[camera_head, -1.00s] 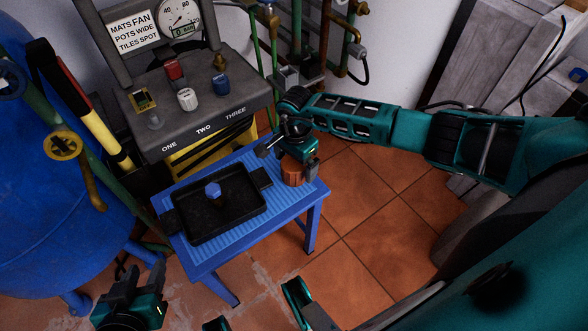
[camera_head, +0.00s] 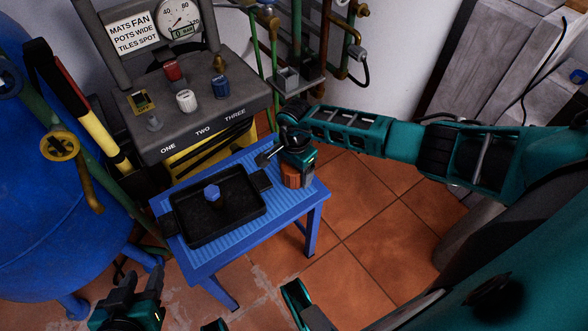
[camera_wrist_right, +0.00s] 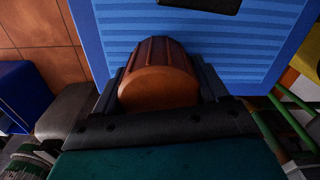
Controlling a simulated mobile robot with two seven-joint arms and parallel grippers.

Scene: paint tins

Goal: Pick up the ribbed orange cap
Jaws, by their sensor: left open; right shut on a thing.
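The ribbed orange cap (camera_head: 292,176) is at the right end of the blue ribbed table (camera_head: 193,262), below my right gripper (camera_head: 291,172). In the right wrist view the cap (camera_wrist_right: 158,80) sits between the two dark fingers of my right gripper (camera_wrist_right: 160,88), which is shut on it. Whether the cap still touches the table top is hard to tell. My left gripper (camera_head: 138,285) is open and empty, low at the left, in front of the table and apart from it.
A black tray (camera_head: 238,222) on the table holds a blue hexagonal piece (camera_head: 212,192). Behind stands a grey panel (camera_head: 200,131) with several knobs and a gauge (camera_head: 179,18). A large blue tank (camera_head: 50,210) is at left. Tiled floor (camera_head: 385,230) is clear at right.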

